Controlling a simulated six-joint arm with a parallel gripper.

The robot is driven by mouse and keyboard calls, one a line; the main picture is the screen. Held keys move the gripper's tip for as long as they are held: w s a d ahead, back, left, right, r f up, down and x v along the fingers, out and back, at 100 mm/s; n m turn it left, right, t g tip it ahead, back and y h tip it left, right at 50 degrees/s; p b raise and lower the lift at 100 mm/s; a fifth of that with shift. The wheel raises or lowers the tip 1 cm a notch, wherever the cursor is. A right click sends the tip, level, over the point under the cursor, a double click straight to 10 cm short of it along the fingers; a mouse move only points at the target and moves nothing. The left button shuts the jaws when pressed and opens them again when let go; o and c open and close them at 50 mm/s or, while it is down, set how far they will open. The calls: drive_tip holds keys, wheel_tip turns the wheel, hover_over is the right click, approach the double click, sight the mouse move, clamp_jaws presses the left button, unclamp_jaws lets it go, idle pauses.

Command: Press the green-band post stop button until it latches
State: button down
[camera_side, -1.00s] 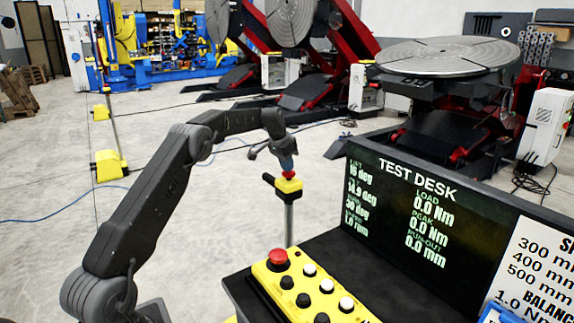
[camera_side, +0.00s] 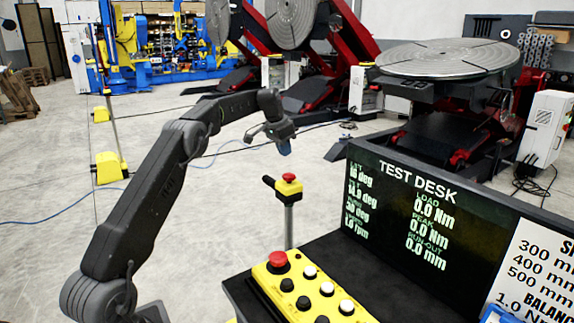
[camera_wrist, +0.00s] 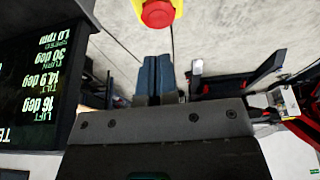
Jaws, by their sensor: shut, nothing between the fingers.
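The post stop button (camera_side: 289,177) is a red mushroom head on a small yellow box (camera_side: 288,189), on top of a grey post. No green band can be made out on it. My gripper (camera_side: 285,150) is shut and empty, above the button and clear of it. In the wrist view my blue fingers (camera_wrist: 155,75) lie together, and the red button (camera_wrist: 158,12) shows beyond their tips at the top edge. Whether the button is latched cannot be told.
A yellow control box (camera_side: 312,293) with another red button (camera_side: 278,258) and several black and white buttons sits on the desk in front. The test desk screen (camera_side: 400,212) stands to the right. A round positioner table (camera_side: 448,56) is behind. Floor around the post is open.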

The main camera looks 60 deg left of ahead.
drive_tip(key=v, duration=0.6)
drive_tip(key=shift+r, duration=0.3)
drive_tip(key=s+d+r, duration=0.3)
drive_tip(key=s+d, duration=0.1)
drive_tip(key=d, duration=0.4)
drive_tip(key=s+d+r+t, duration=0.1)
drive_tip(key=s+d+r, duration=0.1)
drive_tip(key=s+d, duration=0.35)
drive_tip(key=s+d+r, duration=0.3)
drive_tip(key=d, duration=0.7)
drive_tip(key=s+d+f, duration=0.5)
drive_tip(key=s, duration=0.5)
drive_tip(key=s+d+f+t, duration=0.1)
drive_tip(key=s+d+f, duration=0.5)
drive_tip(key=s, duration=0.5)
drive_tip(key=shift+d, duration=0.15)
drive_tip(key=shift+f, duration=0.1)
